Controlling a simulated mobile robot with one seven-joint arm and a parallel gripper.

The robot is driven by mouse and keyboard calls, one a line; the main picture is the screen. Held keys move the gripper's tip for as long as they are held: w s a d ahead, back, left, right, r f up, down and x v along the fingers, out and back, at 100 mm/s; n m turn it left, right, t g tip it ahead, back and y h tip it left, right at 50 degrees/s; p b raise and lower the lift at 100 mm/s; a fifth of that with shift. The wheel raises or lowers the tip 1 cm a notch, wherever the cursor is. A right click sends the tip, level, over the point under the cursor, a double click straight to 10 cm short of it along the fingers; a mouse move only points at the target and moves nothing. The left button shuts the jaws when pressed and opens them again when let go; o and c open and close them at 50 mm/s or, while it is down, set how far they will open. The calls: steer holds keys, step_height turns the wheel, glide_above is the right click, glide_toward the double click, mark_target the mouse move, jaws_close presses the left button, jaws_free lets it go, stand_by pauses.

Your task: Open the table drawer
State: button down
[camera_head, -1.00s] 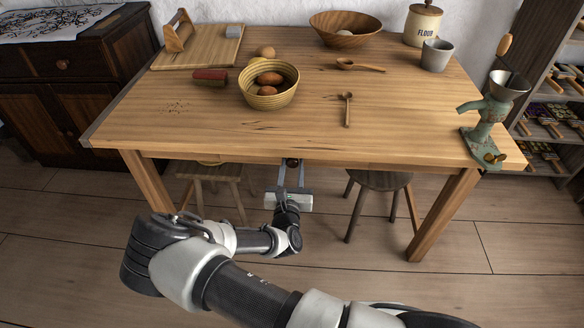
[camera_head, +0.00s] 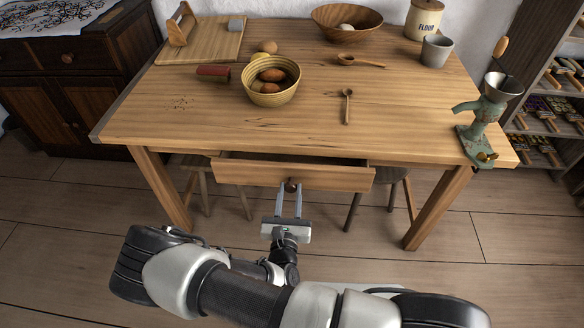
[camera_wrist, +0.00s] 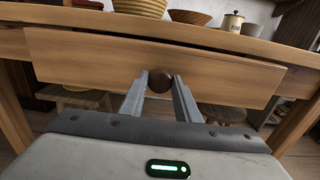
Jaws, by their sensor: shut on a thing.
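The wooden table (camera_head: 400,120) has a drawer (camera_head: 325,178) under its front edge, pulled partly out, with a narrow dark gap above its front. A round dark knob (camera_wrist: 159,81) sits in the middle of the drawer front. My gripper (camera_head: 289,188) is in front of the drawer, its two fingers shut on the knob from both sides. In the wrist view my gripper (camera_wrist: 160,84) has one finger on each side of the knob. The inside of the drawer is mostly hidden.
Two stools stand under the table, one left (camera_head: 205,165) and one right (camera_head: 392,173) of the drawer. A basket (camera_head: 268,96) of eggs, a wooden bowl (camera_head: 345,42) and a green grinder (camera_head: 480,130) stand on top. Floor in front is clear.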

steer(key=s+p, duration=0.2)
steer(key=s, duration=1.3)
steer(key=shift+s+a, duration=0.25)
steer(key=c, duration=1.3)
jaws_free()
steer(key=shift+c, duration=0.2)
steer(key=s, duration=1.7)
steer(key=shift+s+a, duration=0.2)
steer(key=shift+a, duration=0.1)
